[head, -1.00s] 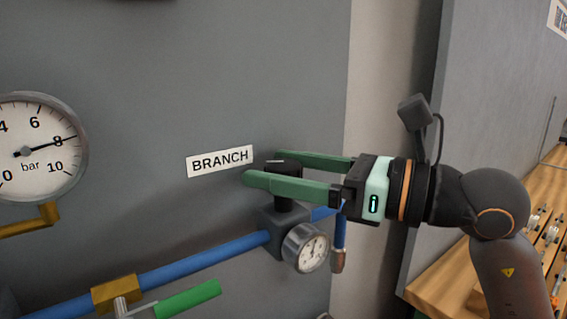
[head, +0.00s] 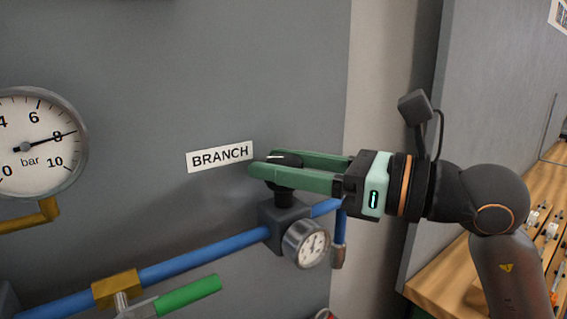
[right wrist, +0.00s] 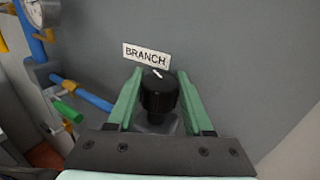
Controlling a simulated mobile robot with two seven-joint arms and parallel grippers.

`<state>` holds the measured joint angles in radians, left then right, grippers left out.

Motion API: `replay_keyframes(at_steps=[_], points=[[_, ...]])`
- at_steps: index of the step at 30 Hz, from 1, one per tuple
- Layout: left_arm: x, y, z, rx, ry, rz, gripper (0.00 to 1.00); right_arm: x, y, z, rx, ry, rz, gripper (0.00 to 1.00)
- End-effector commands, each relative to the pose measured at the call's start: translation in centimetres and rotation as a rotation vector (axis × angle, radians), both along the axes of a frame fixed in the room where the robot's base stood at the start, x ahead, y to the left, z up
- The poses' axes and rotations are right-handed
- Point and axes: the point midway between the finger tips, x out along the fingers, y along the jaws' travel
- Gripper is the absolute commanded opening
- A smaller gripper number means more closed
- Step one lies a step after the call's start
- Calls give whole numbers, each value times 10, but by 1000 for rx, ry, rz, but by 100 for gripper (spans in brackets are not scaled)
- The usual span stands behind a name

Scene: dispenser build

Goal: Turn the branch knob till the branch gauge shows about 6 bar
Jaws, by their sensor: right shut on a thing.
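The branch knob (head: 283,186) is black, with a white mark on top. It stands on the dark regulator block (head: 283,218) below the BRANCH label (head: 220,156). My right gripper (head: 267,164) has its green fingers shut on the knob, one on each side. The right wrist view shows the knob (right wrist: 160,92) between both fingers, its white mark visible. The small branch gauge (head: 306,244) is on the block's front. Its needle is too small to read surely. My left gripper is not in view.
A large bar gauge (head: 36,143) at the left reads about 8. A blue pipe (head: 205,258) runs to the block, with a brass fitting (head: 117,288) and a green lever (head: 188,295). A wooden bench (head: 450,270) stands at the right.

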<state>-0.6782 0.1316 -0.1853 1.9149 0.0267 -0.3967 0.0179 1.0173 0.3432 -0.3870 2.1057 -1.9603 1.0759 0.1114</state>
Motion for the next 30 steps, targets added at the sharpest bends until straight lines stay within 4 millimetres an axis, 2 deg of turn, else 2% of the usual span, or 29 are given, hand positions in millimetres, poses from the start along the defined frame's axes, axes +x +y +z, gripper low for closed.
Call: replay_keyframes(at_steps=[5,18,29,30], points=[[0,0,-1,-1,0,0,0,0,1,-1,-6,0,-26,0],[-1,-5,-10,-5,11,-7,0,-1,1,-2,-6,-2,-247,0],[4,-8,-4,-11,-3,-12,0,0,0,-1,-3,1,-262,0],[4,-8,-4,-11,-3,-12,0,0,0,-1,-2,1,-262,54]])
